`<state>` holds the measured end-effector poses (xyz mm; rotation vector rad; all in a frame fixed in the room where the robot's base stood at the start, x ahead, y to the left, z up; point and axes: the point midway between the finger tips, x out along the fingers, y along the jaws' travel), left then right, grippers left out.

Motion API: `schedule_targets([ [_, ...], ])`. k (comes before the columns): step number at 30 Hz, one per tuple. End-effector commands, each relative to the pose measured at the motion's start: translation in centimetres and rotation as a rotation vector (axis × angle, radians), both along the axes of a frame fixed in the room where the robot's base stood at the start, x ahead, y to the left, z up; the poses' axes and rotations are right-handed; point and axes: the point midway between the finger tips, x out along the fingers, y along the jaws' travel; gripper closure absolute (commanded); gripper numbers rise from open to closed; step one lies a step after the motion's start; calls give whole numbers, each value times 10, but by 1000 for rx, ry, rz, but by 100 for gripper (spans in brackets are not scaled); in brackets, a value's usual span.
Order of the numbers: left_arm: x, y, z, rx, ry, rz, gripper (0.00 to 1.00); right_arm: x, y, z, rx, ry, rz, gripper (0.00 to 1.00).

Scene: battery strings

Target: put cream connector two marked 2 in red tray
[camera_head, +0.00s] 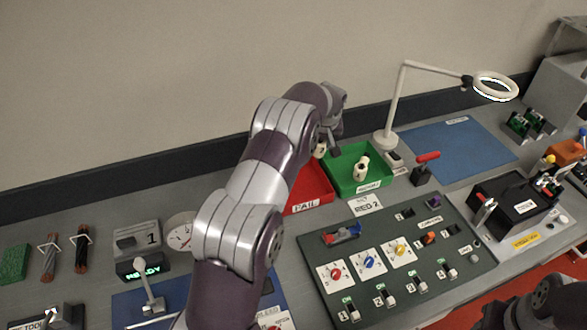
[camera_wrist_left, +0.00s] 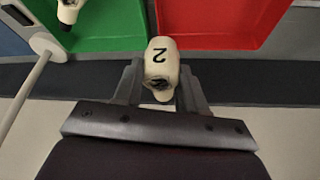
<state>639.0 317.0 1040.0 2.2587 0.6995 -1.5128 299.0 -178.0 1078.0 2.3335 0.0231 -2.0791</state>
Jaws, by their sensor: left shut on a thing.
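My left gripper (camera_head: 326,143) is shut on a cream connector (camera_head: 320,150). In the left wrist view the connector (camera_wrist_left: 161,66) shows a black 2 and sits between the fingers of the left gripper (camera_wrist_left: 160,84). The red tray (camera_head: 315,184), labelled FAIL, is partly hidden by my left arm. In the wrist view the red tray (camera_wrist_left: 205,42) is beyond the connector to the right. The held connector appears near the trays' back edges, around the gap between red and green; its height is unclear.
A green tray (camera_head: 374,184) stands right of the red tray and holds another cream connector (camera_head: 361,168). A lamp (camera_head: 391,110) stands behind it at right. A dark switch panel (camera_head: 385,285) lies in front. A blue mat (camera_head: 455,150) has free room.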

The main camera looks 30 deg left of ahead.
Motion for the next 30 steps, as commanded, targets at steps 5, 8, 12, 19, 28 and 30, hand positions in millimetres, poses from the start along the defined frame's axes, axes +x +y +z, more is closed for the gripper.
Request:
schedule_targets([
  [5, -42, 30, -37, -1, 2, 4, 95, 0, 0, -31, 0, 1, 0, 57],
  [8, -64, 46, -51, -1, 2, 4, 95, 0, 0, -36, 0, 1, 0, 57],
  [12, -83, 60, -63, 0, 0, 1, 95, 0, 0, -37, 0, 0, 0, 57],
  [19, -88, 62, -95, 0, 1, -1, 95, 0, 0, -59, 0, 0, 0, 57],
  [28, -87, 62, -105, 1, -1, 0, 94, 0, 0, -63, 0, 0, 0, 57],
  [30, -87, 62, -107, 0, 0, 0, 94, 0, 0, -65, 0, 0, 0, 57],
])
